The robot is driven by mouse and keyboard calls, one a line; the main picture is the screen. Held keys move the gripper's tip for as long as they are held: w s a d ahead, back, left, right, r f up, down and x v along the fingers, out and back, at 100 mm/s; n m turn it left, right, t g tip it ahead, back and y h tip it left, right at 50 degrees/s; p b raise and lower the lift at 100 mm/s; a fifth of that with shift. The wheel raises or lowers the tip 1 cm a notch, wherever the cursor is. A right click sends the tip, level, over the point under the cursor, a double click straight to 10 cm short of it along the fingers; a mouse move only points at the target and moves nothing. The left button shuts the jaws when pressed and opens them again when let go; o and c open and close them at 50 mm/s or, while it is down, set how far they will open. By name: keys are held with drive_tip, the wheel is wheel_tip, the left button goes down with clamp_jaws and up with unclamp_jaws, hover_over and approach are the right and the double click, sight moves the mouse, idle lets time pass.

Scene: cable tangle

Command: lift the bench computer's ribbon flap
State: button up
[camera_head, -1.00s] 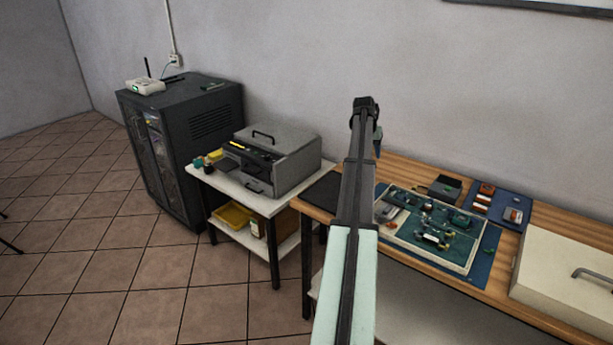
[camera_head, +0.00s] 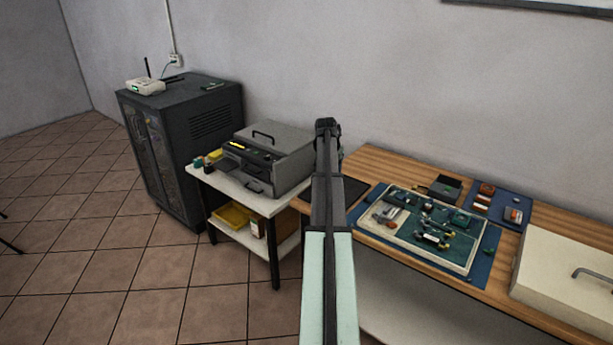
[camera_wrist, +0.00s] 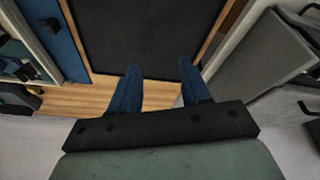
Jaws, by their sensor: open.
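An open white-rimmed case (camera_head: 467,271) with green circuit boards (camera_head: 432,233) lies on a blue mat (camera_head: 487,262) on the wooden bench; it looks like the bench computer. I cannot pick out its ribbon flap at this size. In the head view my arm hides the fingers, and the wrist is left of the case.
A grey lidded machine (camera_head: 285,165) stands on a white side table (camera_head: 265,208) to the left, close to my gripper. A cream case with a handle (camera_head: 560,275) sits at the bench's right. A dark cabinet (camera_head: 180,150) stands at back left. The black mat (camera_head: 350,190) is bare.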

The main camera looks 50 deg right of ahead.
drive_tip(key=shift+n, duration=0.5)
drive_tip(key=w+a, duration=0.1)
drive_tip(key=w+a+f, duration=0.1)
drive_tip(key=w+a, duration=0.1)
drive_tip(key=w+a+f, duration=0.1)
drive_tip(key=w+a, duration=0.1)
drive_tip(key=shift+w+f, duration=0.15)
drive_tip(key=shift+w, duration=0.1)
drive_tip(key=shift+w+a, duration=0.7)
drive_tip(key=shift+w, duration=0.05)
